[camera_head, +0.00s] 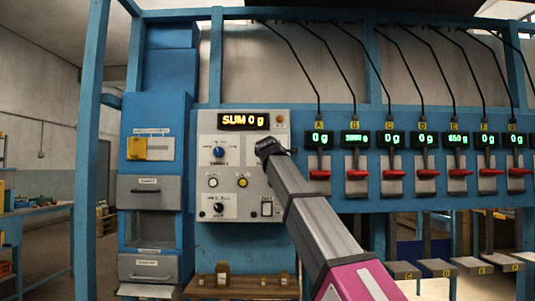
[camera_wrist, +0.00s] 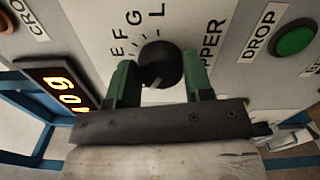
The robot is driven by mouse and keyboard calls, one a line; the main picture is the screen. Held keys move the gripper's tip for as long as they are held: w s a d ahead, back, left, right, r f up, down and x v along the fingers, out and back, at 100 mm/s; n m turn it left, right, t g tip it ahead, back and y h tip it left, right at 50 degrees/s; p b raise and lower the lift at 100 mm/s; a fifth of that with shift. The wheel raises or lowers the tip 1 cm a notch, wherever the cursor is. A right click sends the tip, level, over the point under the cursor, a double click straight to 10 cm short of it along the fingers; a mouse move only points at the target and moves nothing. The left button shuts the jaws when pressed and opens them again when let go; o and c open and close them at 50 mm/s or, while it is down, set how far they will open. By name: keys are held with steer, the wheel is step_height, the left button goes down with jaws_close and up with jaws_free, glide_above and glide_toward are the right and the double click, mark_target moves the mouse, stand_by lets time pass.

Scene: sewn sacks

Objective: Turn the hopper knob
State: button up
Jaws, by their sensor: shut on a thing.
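The black hopper knob (camera_wrist: 160,62) sits on the grey panel in the wrist view, with letters such as E, F, G and L around it and part of the word HOPPER beside it. A small pale mark shows on its lower edge. My gripper (camera_wrist: 161,72) has one green finger on each side of the knob and is shut on it. In the head view my gripper (camera_head: 268,148) is at the right part of the control panel (camera_head: 240,130) and hides the knob there.
A green DROP button (camera_wrist: 296,41) and an amber display (camera_wrist: 57,88) flank the knob. A blue knob (camera_head: 219,152), a black knob (camera_head: 219,207) and small buttons share the panel. Several red-handled levers (camera_head: 357,174) under green displays are to the right.

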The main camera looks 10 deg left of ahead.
stand_by(0.4)
steer(key=o, duration=0.9)
steer(key=shift+s, duration=0.15)
steer(key=v, duration=1)
steer(key=shift+s, duration=0.3)
